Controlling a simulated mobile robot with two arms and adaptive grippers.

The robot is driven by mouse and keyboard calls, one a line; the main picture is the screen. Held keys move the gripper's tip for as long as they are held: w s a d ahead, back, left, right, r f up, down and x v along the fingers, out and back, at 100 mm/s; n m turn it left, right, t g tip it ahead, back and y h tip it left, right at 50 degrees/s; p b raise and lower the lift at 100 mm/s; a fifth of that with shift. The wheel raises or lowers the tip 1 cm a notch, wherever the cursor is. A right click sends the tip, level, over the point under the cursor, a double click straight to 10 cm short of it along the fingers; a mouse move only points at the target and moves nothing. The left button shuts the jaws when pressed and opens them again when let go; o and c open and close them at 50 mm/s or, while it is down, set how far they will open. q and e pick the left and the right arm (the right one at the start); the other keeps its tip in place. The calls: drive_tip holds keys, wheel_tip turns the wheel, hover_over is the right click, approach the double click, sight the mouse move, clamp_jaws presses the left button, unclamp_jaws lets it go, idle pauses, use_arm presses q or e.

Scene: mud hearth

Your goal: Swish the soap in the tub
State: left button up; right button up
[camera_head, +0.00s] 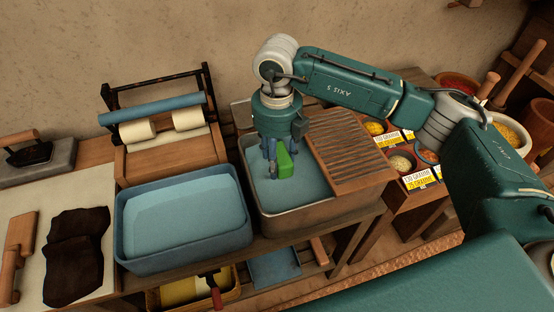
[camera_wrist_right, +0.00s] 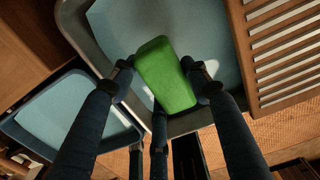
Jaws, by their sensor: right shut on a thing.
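The green soap (camera_head: 287,164) is a rectangular block held in my right gripper (camera_head: 278,168). The gripper points down over the grey metal tub (camera_head: 317,219), which has bluish water in it. In the right wrist view the soap (camera_wrist_right: 165,76) sits between the fingers of the right gripper (camera_wrist_right: 162,75), with the tub's water behind it. The soap is over or at the water; I cannot tell whether its lower end is in the water. My left gripper is not in view.
A slatted wooden board (camera_head: 343,150) covers the tub's right part. A blue basin (camera_head: 126,250) with water stands to the left. Bowls of coloured grains (camera_head: 399,162) stand at the right. A dark cloth (camera_head: 77,255) and a flat iron (camera_head: 35,152) lie at the left.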

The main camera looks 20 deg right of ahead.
drive_tip(key=shift+r+p, duration=2.25)
drive_tip(key=shift+r, duration=2.3)
